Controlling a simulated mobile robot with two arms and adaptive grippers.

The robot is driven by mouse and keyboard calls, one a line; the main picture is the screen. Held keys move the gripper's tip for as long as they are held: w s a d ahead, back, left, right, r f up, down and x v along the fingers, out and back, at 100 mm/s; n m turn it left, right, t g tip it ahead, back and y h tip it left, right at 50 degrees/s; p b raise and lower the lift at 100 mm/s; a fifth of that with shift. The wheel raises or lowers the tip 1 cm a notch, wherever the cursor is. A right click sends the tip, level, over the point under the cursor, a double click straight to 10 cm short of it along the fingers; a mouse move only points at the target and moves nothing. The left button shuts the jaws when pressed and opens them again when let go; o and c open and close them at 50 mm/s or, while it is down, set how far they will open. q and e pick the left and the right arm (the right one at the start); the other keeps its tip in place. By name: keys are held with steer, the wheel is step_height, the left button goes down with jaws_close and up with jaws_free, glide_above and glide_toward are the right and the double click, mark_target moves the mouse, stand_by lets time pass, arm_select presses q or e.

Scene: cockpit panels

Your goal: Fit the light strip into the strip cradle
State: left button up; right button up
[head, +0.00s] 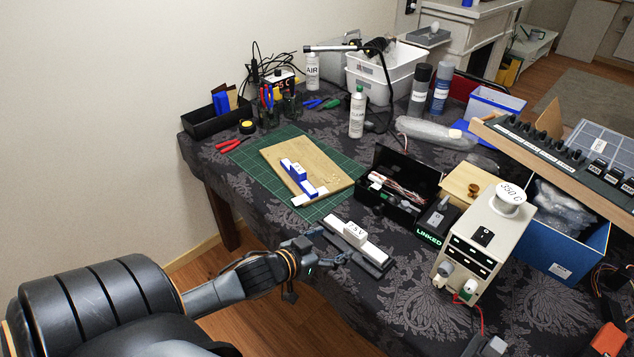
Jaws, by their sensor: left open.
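A long white bar with a raised white block marked like "75V" (372,249), which looks like the light strip, lies on a dark base (385,266) near the table's front edge. A blue and white stepped piece (299,178), which may be the strip cradle, sits on a wooden board farther back and left. My left gripper (333,249) is open and empty, just left of the white bar's near-left side. Whether a finger touches the dark base cannot be told. My right gripper is not in view.
The wooden board (330,170) lies on a green cutting mat (262,162). A black open box (398,188) with wires and a white power unit (486,236) stand to the right. Bottles and bins fill the back. The patterned cloth between mat and dark base is mostly clear.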

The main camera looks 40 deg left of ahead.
arm_select(q)
steer(key=shift+v, duration=2.6)
steer(key=s+a+f+g+y, duration=0.15)
steer(key=s+f, duration=0.25)
steer(key=f, duration=0.6)
steer(key=s+a+f+n+g, duration=0.1)
steer(key=s+f+g, duration=0.2)
steer(key=f, duration=0.7)
steer(key=s+a+f+g+y, duration=0.15)
steer(key=s+f, duration=0.25)
steer(key=f, duration=0.6)
steer(key=s+d+f+m+g+h, duration=0.1)
steer(key=s+d+f+g, duration=0.2)
steer(key=s+d+f, duration=0.4)
steer(key=s+d+f+m+g, duration=0.1)
steer(key=s+d+f+g, duration=0.2)
steer(key=s+d+f, duration=0.3)
steer(key=s+f, duration=0.5)
steer(key=s, duration=0.4)
steer(key=shift+d+m+g+h, duration=0.3)
steer(key=shift+d+h, duration=0.1)
